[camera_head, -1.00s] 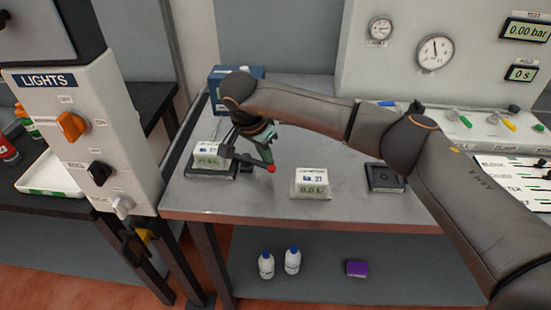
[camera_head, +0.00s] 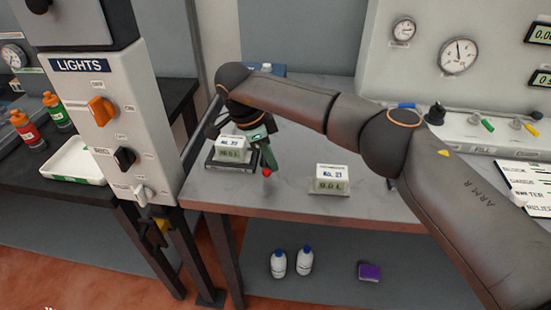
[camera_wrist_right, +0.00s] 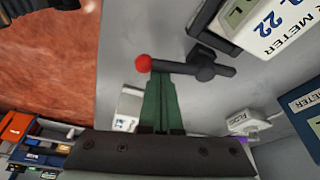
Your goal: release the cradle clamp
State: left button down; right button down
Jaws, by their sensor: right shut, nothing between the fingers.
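The cradle (camera_head: 216,163) holds a white meter (camera_head: 238,145) at the left of the bench. Its clamp lever is a dark bar with a red ball (camera_head: 266,171) at the end. In the right wrist view the lever (camera_wrist_right: 180,68) runs from a dark pivot to the red ball, beside the meter marked 22 (camera_wrist_right: 275,25). My right gripper (camera_head: 267,152) is shut and empty at the lever. Its green fingertips (camera_wrist_right: 160,80) meet or overlap the bar near the ball; I cannot tell whether they touch. My left gripper is not in view.
A second meter (camera_head: 332,180) stands on the bench, right of the cradle. The LIGHTS switch column (camera_head: 110,120) stands close on the left. Two white bottles (camera_head: 291,262) and a purple block (camera_head: 369,271) are on the lower shelf. The bench between the meters is clear.

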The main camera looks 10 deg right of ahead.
jog(key=shift+a, duration=0.5)
dwell(0.4)
jog(key=shift+d, duration=0.15)
